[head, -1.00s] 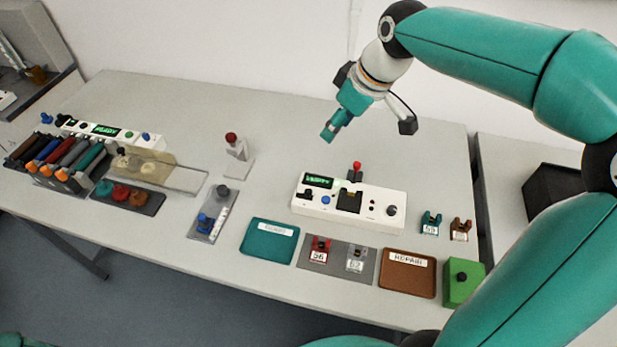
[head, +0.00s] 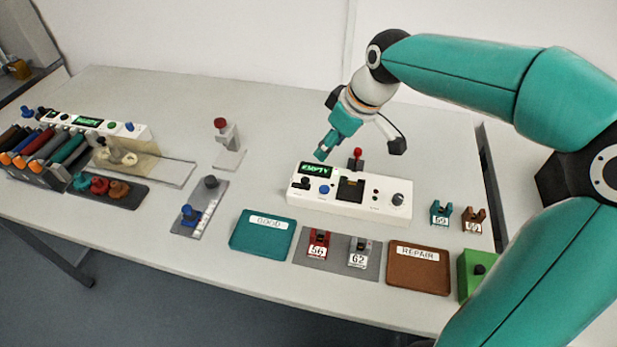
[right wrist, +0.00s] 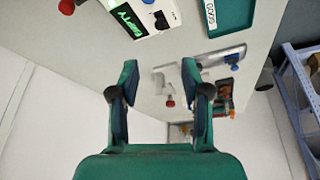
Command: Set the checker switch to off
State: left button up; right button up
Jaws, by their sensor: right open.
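The checker (head: 345,205) is a white box on the table, with a lit green display (head: 313,170) reading EMPTY. Its top carries a small black switch (head: 302,184) at the left, a blue button (head: 324,189), a dark square socket and a black knob (head: 398,199) at the right. I cannot tell the switch's setting. My right gripper (head: 322,154) is open and empty, above and behind the checker's display, apart from it. In the right wrist view the open fingers (right wrist: 158,75) show, with the checker's display (right wrist: 128,20) beyond them. My left gripper is not in view.
A red-topped lever (head: 357,155) stands behind the checker. In front lie a teal GOOD tray (head: 250,244), a grey mat with two tagged pieces and a brown REPAIR tray (head: 405,277). A green box (head: 468,270) is at the right. The table behind the checker is clear.

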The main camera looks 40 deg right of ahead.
aim_at(306, 179)
jog(key=x, duration=1.5)
jog(key=shift+p, duration=0.3)
jog(key=shift+r, duration=0.1)
grip_shut()
